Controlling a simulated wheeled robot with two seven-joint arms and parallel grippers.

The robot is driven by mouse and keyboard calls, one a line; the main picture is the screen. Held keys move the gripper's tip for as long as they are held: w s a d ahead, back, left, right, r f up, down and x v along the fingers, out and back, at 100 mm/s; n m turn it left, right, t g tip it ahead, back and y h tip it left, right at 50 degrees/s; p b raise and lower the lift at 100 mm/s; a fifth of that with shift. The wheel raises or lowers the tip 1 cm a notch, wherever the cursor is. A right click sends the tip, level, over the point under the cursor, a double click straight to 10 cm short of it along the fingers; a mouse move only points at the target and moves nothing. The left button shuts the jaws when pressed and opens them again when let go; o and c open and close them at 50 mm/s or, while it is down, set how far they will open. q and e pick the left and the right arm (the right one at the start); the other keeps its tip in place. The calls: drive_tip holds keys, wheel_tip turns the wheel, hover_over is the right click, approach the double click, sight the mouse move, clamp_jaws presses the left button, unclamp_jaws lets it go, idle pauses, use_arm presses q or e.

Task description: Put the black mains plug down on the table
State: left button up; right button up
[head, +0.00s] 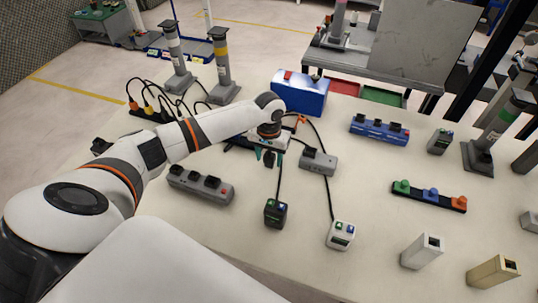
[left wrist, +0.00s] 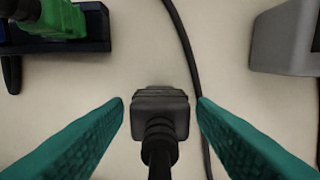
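The black mains plug (left wrist: 160,108) shows in the left wrist view between the two teal fingers of my left gripper (left wrist: 160,104). A narrow gap shows on each side of it, so the fingers are open around it and not pressed on it. Its black cord runs toward the bottom of that view. In the head view my left gripper (head: 269,155) is low over the middle of the pale table (head: 200,225), and the plug is small and dark there. I cannot tell whether the plug touches the table. My right gripper is not in view.
A grey socket block (head: 318,161) stands just right of the gripper, and a grey strip (head: 201,185) lies to its left. A black-and-green box (head: 275,213) and a white box (head: 340,235) are nearer. A blue box (head: 300,95) is behind. Cables run close by.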

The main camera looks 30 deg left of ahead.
use_arm(q)
wheel_tip(320, 180, up, 12)
drive_tip(key=shift+r+b, duration=0.2)
drive_tip(key=shift+b, duration=0.1)
idle(0.3)
idle(0.5)
